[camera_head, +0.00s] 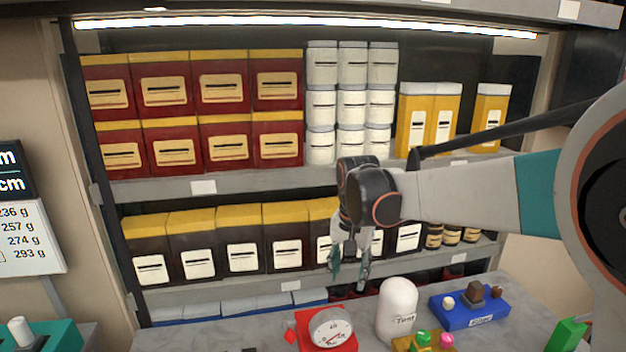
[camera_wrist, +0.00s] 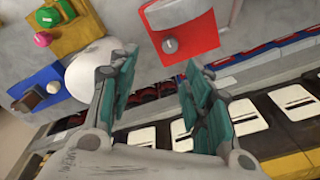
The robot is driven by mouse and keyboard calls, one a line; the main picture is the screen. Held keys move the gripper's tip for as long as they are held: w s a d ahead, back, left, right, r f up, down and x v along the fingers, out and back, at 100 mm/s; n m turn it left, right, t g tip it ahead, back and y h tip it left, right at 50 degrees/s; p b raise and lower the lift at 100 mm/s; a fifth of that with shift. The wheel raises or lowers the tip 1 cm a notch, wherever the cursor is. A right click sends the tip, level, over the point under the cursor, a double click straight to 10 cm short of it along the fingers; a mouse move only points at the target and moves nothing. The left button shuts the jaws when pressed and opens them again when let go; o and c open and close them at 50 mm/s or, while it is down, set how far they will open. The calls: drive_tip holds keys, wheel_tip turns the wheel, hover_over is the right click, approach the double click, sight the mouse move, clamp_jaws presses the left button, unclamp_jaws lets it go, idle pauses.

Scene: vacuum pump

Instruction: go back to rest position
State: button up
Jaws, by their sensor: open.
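My gripper (camera_head: 349,272) hangs from my arm in front of the lower shelf in the head view, fingers pointing down. It is open and empty, above the back of the grey counter. In the wrist view my gripper (camera_wrist: 160,82) shows two teal-padded fingers spread apart with nothing between them. A white rounded device (camera_head: 398,308) stands on the counter below and to the right of the gripper. A red scale with a round dial (camera_head: 331,329) stands below and to its left.
A blue block with knobs (camera_head: 470,306) and a yellow board with green and pink knobs (camera_head: 424,341) are on the counter (camera_head: 240,338). Shelves behind hold red boxes (camera_head: 165,146), white tubs (camera_head: 352,104), yellow boxes (camera_head: 416,124) and dark boxes (camera_head: 242,240). A green block (camera_head: 566,336) is at right.

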drive_tip(key=s+d+r+n+t, duration=0.1)
drive_tip(key=s+d+r+t, duration=0.2)
drive_tip(key=s, duration=0.4)
drive_tip(key=s+d+r+n, duration=0.2)
drive_tip(key=s+d+r, duration=0.15)
drive_tip(key=s, duration=0.25)
drive_tip(key=s+d+f+n+t, duration=0.1)
drive_tip(key=s+d+f, duration=0.1)
drive_tip(key=s, duration=0.4)
drive_tip(key=s+d+f+n+t, duration=0.1)
drive_tip(key=s+d+f+t, duration=0.1)
drive_tip(key=s, duration=0.3)
drive_tip(key=shift+s+d+f, duration=0.2)
drive_tip(key=shift+s+d, duration=0.1)
drive_tip(key=shift+s, duration=0.05)
